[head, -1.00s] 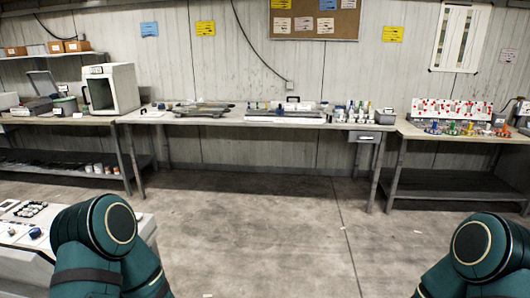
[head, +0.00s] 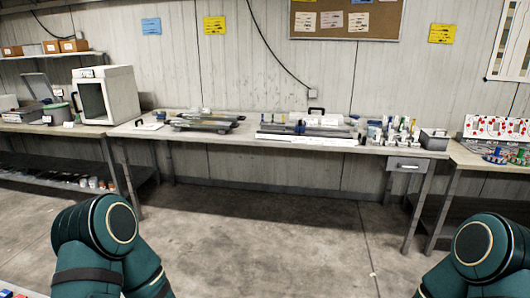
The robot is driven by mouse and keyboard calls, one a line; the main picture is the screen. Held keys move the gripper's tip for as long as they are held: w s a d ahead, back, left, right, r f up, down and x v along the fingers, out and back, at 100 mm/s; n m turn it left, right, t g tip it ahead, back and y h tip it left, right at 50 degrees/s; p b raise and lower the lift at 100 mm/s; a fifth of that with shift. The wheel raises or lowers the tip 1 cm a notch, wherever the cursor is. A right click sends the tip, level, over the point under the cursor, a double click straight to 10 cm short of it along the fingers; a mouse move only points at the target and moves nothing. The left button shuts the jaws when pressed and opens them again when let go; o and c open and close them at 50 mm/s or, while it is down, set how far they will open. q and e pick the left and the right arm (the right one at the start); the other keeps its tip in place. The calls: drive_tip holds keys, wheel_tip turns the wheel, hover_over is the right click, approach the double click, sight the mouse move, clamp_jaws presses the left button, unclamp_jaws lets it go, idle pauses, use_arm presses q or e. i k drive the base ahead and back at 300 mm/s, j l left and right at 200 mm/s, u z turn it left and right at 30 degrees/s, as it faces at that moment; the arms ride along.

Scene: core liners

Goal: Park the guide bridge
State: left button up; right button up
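I cannot tell for sure which thing is the guide bridge. On the middle workbench (head: 240,134), a long grey piece (head: 306,130) lies on a white strip right of centre, with a black handle (head: 315,112) showing behind it. Grey trays or channels (head: 205,122) lie left of centre on the same bench. Only teal links of my two arms show, at the bottom left and bottom right. Both my grippers are out of view.
Bottles (head: 392,132) and a grey box (head: 433,139) stand at the middle bench's right end. A drawer (head: 408,164) hangs below. A red-dotted board (head: 495,128) is at right. Concrete floor ahead is clear.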

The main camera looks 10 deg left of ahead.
sight(300, 127)
drive_tip(key=i+u, duration=0.1)
drive_tip(key=i, duration=1.35)
drive_tip(key=i+j+u, duration=0.75)
drive_tip(key=i, duration=0.25)
drive_tip(key=l+z, duration=0.1)
drive_tip(key=z, duration=1.3)
